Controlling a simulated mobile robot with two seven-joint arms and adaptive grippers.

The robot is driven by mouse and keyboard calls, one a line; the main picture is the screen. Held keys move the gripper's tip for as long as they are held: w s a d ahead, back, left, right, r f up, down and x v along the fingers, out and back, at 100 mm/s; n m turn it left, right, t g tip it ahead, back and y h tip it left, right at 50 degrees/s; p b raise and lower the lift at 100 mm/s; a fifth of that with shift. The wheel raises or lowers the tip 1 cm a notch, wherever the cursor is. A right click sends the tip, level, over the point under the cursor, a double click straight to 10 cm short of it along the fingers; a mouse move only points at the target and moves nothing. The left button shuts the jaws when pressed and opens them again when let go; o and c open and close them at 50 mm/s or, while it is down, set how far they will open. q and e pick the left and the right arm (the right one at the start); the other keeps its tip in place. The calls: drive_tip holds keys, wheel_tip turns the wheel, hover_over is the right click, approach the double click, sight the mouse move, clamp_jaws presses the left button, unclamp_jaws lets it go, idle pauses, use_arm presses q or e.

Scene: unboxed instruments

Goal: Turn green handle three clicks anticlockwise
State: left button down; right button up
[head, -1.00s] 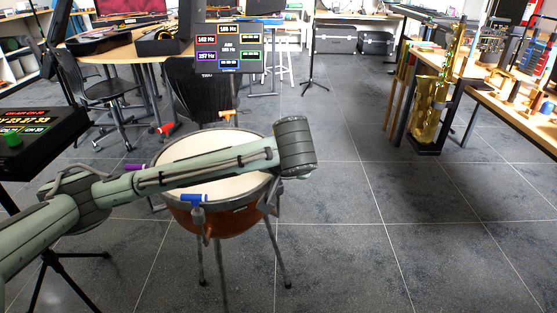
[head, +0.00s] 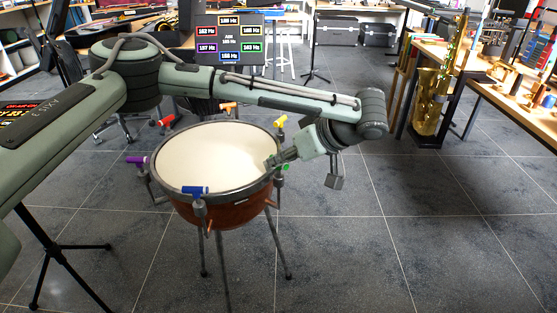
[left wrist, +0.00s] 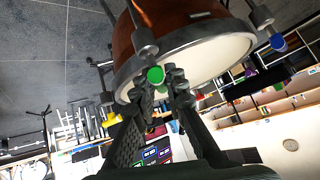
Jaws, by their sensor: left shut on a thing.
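A kettle drum (head: 212,212) with a pale skin and a copper-brown bowl stands on thin legs, with coloured tuning handles around its rim. The green handle (head: 285,167) is at the drum's right side, mostly hidden by my left gripper (head: 273,161). In the left wrist view the green handle's round end (left wrist: 155,75) shows between the dark fingers of my left gripper (left wrist: 160,88), which is shut on it. A screen (head: 229,40) behind the drum shows several coloured Hz readings. My right gripper is not in view.
Other handles on the rim are blue (head: 195,190), purple (head: 136,160), red (head: 167,121), orange (head: 228,106) and yellow (head: 281,121). A saxophone (head: 428,100) stands at the right by a table. The tiled floor right of the drum is clear.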

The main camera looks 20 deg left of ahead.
use_arm(q)
drive_tip(key=shift+s+f+n+g, duration=0.1)
drive_tip(key=shift+n+g, duration=0.4)
drive_tip(key=c, duration=1.6)
unclamp_jaws()
drive_tip(key=shift+o, duration=0.2)
drive_tip(key=shift+d, duration=0.1)
drive_tip(key=v, duration=1.2)
drive_tip(key=shift+d+f, duration=0.1)
